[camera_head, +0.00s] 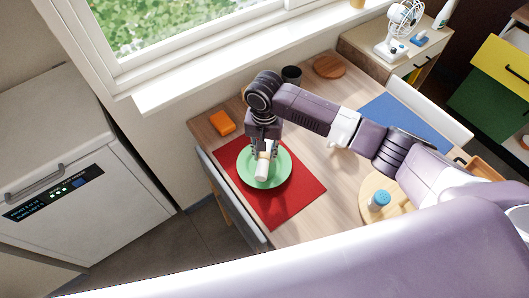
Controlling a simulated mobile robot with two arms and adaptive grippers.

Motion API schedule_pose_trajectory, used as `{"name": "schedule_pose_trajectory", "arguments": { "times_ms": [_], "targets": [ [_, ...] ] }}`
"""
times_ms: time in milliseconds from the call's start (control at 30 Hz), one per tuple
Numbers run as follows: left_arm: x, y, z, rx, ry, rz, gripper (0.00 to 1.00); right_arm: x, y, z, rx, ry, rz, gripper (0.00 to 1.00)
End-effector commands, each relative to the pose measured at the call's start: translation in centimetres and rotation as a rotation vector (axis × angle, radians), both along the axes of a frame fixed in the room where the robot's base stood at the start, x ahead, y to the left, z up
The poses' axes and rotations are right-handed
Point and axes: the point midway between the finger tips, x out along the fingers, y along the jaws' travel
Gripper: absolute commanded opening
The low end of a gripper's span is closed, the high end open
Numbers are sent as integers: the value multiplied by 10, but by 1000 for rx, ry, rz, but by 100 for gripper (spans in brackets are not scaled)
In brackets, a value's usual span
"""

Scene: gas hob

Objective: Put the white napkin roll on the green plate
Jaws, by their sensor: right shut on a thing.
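The green plate (281,178) lies on a red placemat on the wooden table. The white napkin roll (261,171) shows over the middle of the plate, below my right gripper (263,152). My right gripper points down and is shut on the roll. I cannot tell whether the roll touches the plate. My left gripper is not in view.
The red placemat (285,213) is near the table's left edge. An orange block (222,123), a dark cup (291,75) and a round wooden board (329,66) stand towards the window. A blue mat (420,125) and a round tray with a blue-topped shaker (379,200) are to the right.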

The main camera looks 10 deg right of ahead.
Motion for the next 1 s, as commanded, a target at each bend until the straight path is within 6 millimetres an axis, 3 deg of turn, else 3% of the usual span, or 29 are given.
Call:
{"name": "schedule_pose_trajectory", "arguments": {
  "times_ms": [667,700,867,1000],
  "targets": [
    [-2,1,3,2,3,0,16,0,0,-16,0,0,0,2],
    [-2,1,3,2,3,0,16,0,0,-16,0,0,0,26],
    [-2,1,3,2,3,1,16,0,0,-16,0,-1,0,43],
    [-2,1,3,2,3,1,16,0,0,-16,0,-1,0,43]
  ]
}}
